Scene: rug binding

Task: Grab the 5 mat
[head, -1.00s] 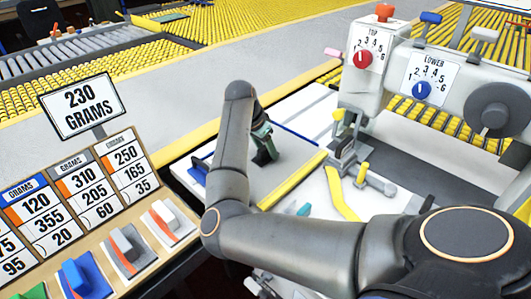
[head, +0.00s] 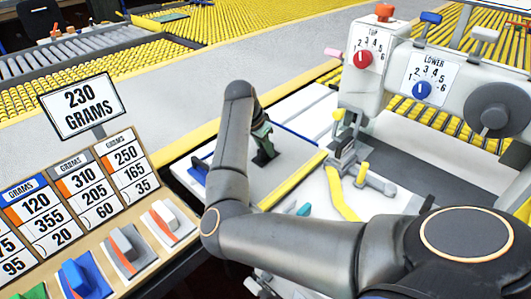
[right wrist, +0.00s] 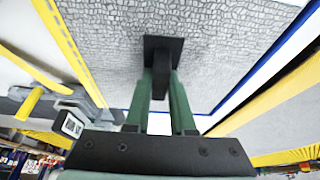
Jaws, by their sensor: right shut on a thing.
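A pale grey textured mat (right wrist: 225,40) fills the upper right wrist view, with a blue edge along its right side and a yellow strip at left. In the head view the mat (head: 297,155) lies flat on the white table, with a yellow strip on its near right side. No number 5 is visible on it. My right gripper (head: 264,150), with green fingers, points down at the mat. In the right wrist view its fingers (right wrist: 162,85) are closed on a black block (right wrist: 163,45) at the mat's surface. My left gripper is not in view.
The sewing machine (head: 385,75), with red and blue dials, stands right of the mat. A yellow lever (head: 340,195) is near its foot. At left are a 230 GRAMS sign (head: 82,105), a weight board (head: 70,195) and several coloured blocks. Yellow roller conveyors (head: 210,25) lie behind.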

